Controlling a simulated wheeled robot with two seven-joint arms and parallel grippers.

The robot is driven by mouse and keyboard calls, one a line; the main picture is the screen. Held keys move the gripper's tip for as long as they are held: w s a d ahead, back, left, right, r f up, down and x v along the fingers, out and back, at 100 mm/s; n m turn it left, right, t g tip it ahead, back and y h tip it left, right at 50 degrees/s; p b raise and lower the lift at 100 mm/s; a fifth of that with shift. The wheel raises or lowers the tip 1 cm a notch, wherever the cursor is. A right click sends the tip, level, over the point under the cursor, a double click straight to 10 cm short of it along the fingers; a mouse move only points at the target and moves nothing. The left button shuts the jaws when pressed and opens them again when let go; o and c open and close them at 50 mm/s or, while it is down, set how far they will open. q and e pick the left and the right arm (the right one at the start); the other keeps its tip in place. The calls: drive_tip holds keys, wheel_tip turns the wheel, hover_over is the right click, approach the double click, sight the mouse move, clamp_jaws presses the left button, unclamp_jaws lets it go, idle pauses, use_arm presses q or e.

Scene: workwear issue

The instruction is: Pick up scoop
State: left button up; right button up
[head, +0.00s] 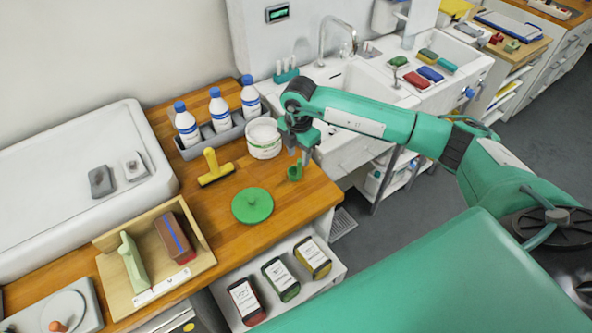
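A small green scoop (294,173) is at the right end of the wooden counter, its cup low and a short handle part rising towards my gripper. My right gripper (298,155) is just above the scoop, pointing down, with its two grey fingertips apart. Whether the fingers touch the handle is too small to tell. A white tub (264,139) with a green-marked label stands open just left of the gripper, and a round green lid (252,205) lies in front of it. My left gripper is not in view.
A yellow scraper-like tool (215,169) lies left of the tub. Several blue-capped bottles stand in a grey rack (225,134) behind. A wooden tray (204,262) holds a brush and a block. An open drawer (330,277) with labelled containers sits below the counter's front edge.

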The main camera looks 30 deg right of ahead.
sight(299, 174)
drive_tip(key=shift+s+f+p, duration=0.1)
drive_tip(key=shift+f+p, duration=0.4)
drive_tip(key=shift+p, duration=0.1)
wheel_tip(299, 174, down, 4)
drive_tip(key=shift+d+r+p, duration=0.1)
drive_tip(key=shift+p, duration=1)
drive_tip(key=shift+f, duration=0.3)
clamp_jaws()
